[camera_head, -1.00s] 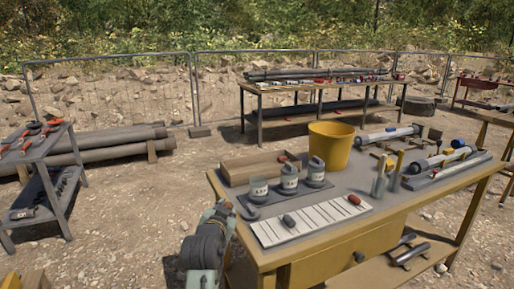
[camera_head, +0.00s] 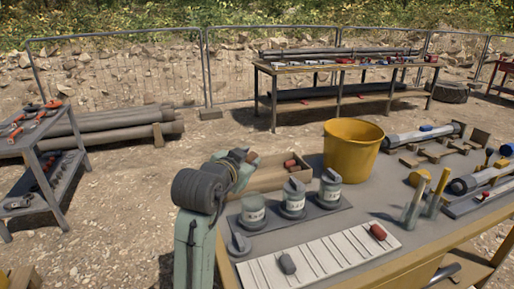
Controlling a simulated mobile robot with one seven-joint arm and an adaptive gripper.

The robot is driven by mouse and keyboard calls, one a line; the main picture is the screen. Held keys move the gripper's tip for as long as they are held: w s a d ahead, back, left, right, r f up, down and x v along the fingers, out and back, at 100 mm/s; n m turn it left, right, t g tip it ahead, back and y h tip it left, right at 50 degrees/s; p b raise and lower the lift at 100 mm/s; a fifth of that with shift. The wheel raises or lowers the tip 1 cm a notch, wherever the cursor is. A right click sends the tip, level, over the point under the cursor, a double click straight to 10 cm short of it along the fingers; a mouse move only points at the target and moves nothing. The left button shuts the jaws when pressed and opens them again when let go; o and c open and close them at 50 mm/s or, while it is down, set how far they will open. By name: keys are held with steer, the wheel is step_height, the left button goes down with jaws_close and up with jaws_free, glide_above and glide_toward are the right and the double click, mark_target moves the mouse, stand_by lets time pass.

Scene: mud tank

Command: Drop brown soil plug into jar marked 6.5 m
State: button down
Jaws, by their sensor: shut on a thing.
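My gripper (camera_head: 243,156) is over the far left of the table, above and behind the leftmost jar. It is shut on a small brown piece (camera_head: 252,157), apparently the brown soil plug, mostly hidden by the fingers. Three grey jars with white labels stand in a row on a dark mat: left (camera_head: 253,209), middle (camera_head: 292,204) and right (camera_head: 330,192). The label writing is too small to read. The left jar appears to be without its lid; a grey lid (camera_head: 240,244) lies in front of it.
A wooden tray (camera_head: 268,181) behind the jars holds reddish plugs (camera_head: 291,165). A yellow bucket (camera_head: 352,150) stands right of it. A white ruled board (camera_head: 330,255) in front carries a grey plug (camera_head: 287,263) and a red-brown plug (camera_head: 378,232). Tubes lie at right.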

steer(key=shift+w+d, duration=0.1)
steer(key=shift+w, duration=0.25)
steer(key=shift+s+f+b, duration=0.15)
steer(key=shift+f+b, duration=0.5)
step_height(320, 180, down, 4)
steer(key=b, duration=0.3)
steer(key=shift+f+b, duration=0.25)
steer(key=shift+b, duration=0.1)
steer(key=c, duration=1.3)
jaws_free()
steer(key=v, duration=1.2)
